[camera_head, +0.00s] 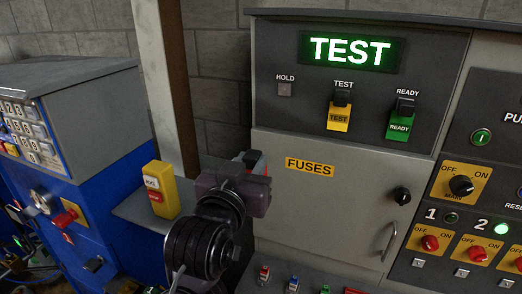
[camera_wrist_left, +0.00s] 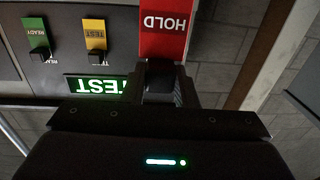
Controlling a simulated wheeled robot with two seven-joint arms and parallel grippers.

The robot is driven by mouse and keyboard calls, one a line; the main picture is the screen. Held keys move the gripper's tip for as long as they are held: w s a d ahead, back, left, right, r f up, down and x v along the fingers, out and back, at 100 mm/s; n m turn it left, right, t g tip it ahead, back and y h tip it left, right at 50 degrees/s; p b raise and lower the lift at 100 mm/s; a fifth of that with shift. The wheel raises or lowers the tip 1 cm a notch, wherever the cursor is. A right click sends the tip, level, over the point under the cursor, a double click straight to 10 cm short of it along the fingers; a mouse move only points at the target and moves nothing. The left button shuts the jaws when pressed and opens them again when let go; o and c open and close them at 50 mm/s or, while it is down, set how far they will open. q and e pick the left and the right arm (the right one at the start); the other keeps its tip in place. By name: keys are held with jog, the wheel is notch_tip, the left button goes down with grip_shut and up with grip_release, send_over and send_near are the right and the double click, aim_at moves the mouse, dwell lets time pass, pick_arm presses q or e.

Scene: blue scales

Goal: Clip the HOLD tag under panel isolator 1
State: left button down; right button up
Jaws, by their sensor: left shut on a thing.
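The red HOLD tag (camera_wrist_left: 166,30) is gripped in my left gripper (camera_wrist_left: 160,78), its white lettering upside down in the left wrist view. In the head view my left gripper (camera_head: 254,170) is in front of the cabinet's left edge, and only a bit of the red tag (camera_head: 259,162) shows past it. Panel isolator 1 (camera_head: 430,243) is a red knob on a yellow plate at the right, under the number 1. A small light clip (camera_head: 418,263) sits just below it, bare. My left gripper is well left of it. My right gripper is out of view.
A yellow TEST tag (camera_head: 338,118) and a green READY tag (camera_head: 399,126) hang on the upper panel; the HOLD spot (camera_head: 285,89) is bare. The fuses door (camera_head: 335,190) has a knob and handle. A yellow box (camera_head: 160,190) stands on the left ledge.

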pick_arm(q)
jog(key=s+a+f+n+y+b, duration=0.15)
jog(key=a+f, duration=0.35)
jog(key=f, duration=0.5)
jog(key=s+a+f+n+y+b, duration=0.1)
jog(key=s+a+f+y+b, duration=0.2)
jog(key=f, duration=0.8)
jog(key=s+a+f+b, duration=0.3)
jog(key=s+a+f, duration=0.3)
jog(key=s+f, duration=0.3)
notch_tip(320, 180, down, 2)
jog(key=shift+s+a+f, duration=0.1)
jog(key=shift+s+a, duration=0.1)
jog(key=shift+a, duration=0.05)
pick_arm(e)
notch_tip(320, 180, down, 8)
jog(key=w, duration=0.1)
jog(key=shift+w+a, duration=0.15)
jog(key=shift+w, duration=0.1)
pick_arm(q)
jog(key=shift+h, duration=0.25)
